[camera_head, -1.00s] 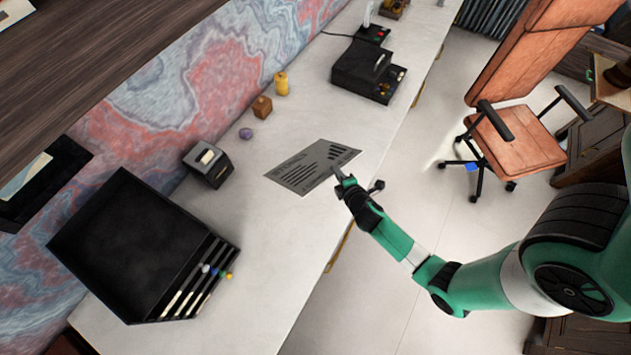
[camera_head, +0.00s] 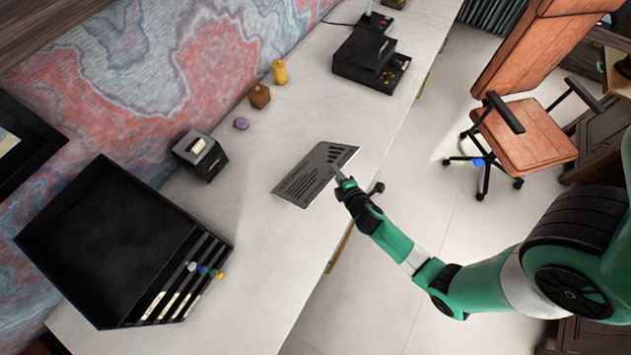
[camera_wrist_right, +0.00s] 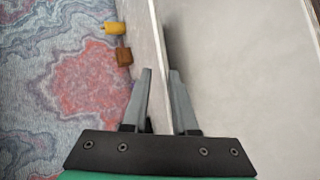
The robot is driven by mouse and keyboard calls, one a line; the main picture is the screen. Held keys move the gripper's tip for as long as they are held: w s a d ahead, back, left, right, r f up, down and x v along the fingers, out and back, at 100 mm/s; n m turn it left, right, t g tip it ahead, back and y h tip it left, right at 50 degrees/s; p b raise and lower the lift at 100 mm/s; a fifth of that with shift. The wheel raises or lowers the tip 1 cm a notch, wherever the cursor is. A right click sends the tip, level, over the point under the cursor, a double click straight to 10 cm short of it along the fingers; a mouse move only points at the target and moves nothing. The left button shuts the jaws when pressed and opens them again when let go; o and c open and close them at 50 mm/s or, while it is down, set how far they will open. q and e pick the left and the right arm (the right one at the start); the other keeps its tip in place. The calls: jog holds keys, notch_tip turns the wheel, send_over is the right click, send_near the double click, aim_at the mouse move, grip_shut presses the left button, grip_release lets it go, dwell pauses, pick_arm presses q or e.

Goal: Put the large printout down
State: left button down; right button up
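The large printout (camera_head: 312,176) is a grey sheet with dark text lines and a small bar chart. In the head view it is above or on the pale desk (camera_head: 240,290), and it looks tilted. I cannot tell whether it touches the desk. My right gripper (camera_head: 335,172) is at its right edge. In the right wrist view the printout (camera_wrist_right: 156,40) shows nearly edge-on as a thin line between the fingers of my right gripper (camera_wrist_right: 161,72), which are close together on it. My left gripper is not in view.
A black file holder (camera_head: 110,240) stands at lower left. A small dark box (camera_head: 200,155), a purple stone (camera_head: 241,124), a wooden block (camera_head: 259,96) and a yellow object (camera_head: 279,72) line the wall side. A black device (camera_head: 370,60) sits farther back. An orange chair (camera_head: 525,140) stands right.

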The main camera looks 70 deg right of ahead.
jog(key=p+v, duration=0.2)
jog(key=v, duration=0.6)
dwell(0.4)
notch_tip(320, 180, up, 7)
jog(key=s+a+p, duration=0.1)
jog(key=s+p, duration=0.1)
jog(key=p, duration=0.4)
jog(key=shift+a+r, duration=0.2)
jog(key=shift+a, duration=0.2)
